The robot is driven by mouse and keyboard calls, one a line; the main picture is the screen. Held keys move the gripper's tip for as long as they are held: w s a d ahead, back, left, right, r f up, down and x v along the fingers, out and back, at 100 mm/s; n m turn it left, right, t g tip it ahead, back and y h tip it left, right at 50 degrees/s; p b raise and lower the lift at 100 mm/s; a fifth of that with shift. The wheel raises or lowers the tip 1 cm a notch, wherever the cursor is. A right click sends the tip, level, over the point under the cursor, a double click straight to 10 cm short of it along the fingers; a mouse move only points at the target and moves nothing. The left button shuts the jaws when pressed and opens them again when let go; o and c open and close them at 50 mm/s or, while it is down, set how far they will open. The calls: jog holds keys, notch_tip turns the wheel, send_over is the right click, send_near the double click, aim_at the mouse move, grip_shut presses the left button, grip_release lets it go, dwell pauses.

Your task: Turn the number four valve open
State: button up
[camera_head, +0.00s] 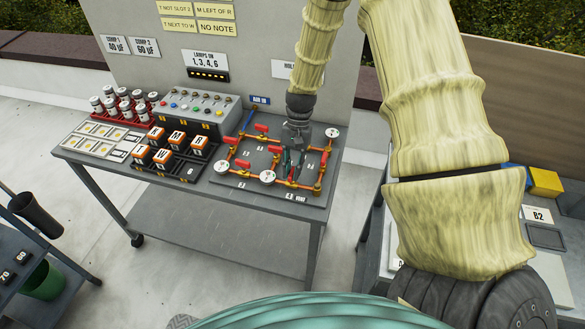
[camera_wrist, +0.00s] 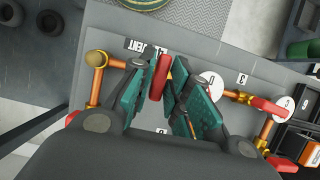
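The valve board (camera_head: 235,178) lies on the right part of the bench, with orange pipes, white round gauges and several red valve handles. My gripper (camera_head: 292,165) points down over its front right part. In the wrist view, its teal fingers (camera_wrist: 161,80) lean in on both sides of a red handle (camera_wrist: 158,76) and appear to touch it. This handle stands across the orange pipe line beside a gauge (camera_wrist: 211,84) marked 0.
Another red handle (camera_wrist: 268,105) and a gauge (camera_wrist: 284,106) are close by on the right. A switch box (camera_head: 195,110), lettered orange blocks (camera_head: 177,138) and red-based canisters (camera_head: 124,103) stand left of the board. A label plate (camera_wrist: 148,47) lies at the board's edge.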

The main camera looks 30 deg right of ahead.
grip_shut()
jog(key=shift+n, duration=0.3)
jog(key=n+h, duration=0.1)
jog(key=n, duration=0.2)
jog(key=n+g+h, duration=0.1)
jog(key=n, duration=0.2)
jog(key=shift+w+a, duration=0.15)
jog(key=n+h, duration=0.2)
jog(key=n, duration=0.2)
jog(key=shift+a+n, duration=0.1)
jog(key=shift+n, duration=0.3)
jog(key=shift+n+h, duration=0.7)
jog(key=shift+n, duration=1.1)
jog(key=o, duration=0.6)
grip_release()
